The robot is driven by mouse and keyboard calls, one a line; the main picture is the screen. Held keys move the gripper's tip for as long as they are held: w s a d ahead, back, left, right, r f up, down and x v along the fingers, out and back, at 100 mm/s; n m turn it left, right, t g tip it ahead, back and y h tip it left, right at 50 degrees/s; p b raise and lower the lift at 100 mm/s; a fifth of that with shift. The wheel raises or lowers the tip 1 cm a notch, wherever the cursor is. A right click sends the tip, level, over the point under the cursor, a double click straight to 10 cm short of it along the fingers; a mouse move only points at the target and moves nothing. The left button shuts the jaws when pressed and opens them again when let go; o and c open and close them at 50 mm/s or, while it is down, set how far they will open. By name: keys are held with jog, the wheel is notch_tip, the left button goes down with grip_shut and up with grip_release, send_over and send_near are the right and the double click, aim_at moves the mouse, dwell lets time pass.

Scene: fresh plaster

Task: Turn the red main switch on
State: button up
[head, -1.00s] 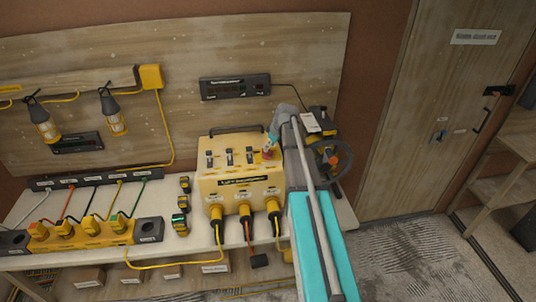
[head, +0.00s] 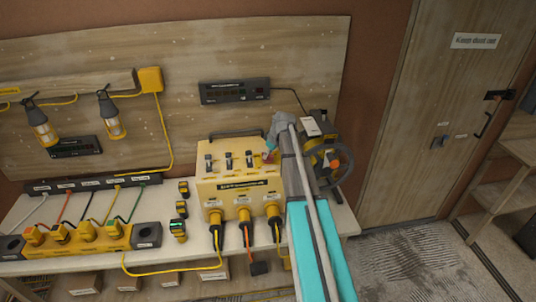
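The yellow power box (head: 238,188) stands on the bench, with three black levers along its upper face. A small patch of red (head: 268,157) shows at the box's upper right corner, where the red main switch appears to be. My gripper (head: 271,150) is right at that corner, with a bit of teal showing beside the red. My grey and teal arm covers the box's right edge. The fingertips are too small and too covered to tell whether they are open, or whether they touch the switch.
Several plugs with cables run from the box's front. A yellow socket strip (head: 85,238) and small yellow-black devices (head: 181,208) lie to its left. A dark reel-like object (head: 328,165) stands right of my arm. A display (head: 235,91) hangs on the board behind.

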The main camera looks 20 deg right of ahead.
grip_shut()
jog(key=shift+m, duration=0.3)
jog(key=m+h, duration=0.1)
jog(key=m, duration=0.2)
jog(key=shift+a+t, duration=0.1)
jog(key=shift+t, duration=0.3)
jog(key=m+h, duration=0.2)
jog(key=m, duration=0.2)
jog(key=shift+m, duration=0.3)
jog(key=m+h, duration=0.1)
jog(key=m, duration=0.1)
jog(key=m+g+h, duration=0.1)
jog(key=m, duration=0.2)
jog(key=m+g+h, duration=0.1)
jog(key=m, duration=0.3)
jog(key=shift+m, duration=0.4)
jog(key=shift+g, duration=0.3)
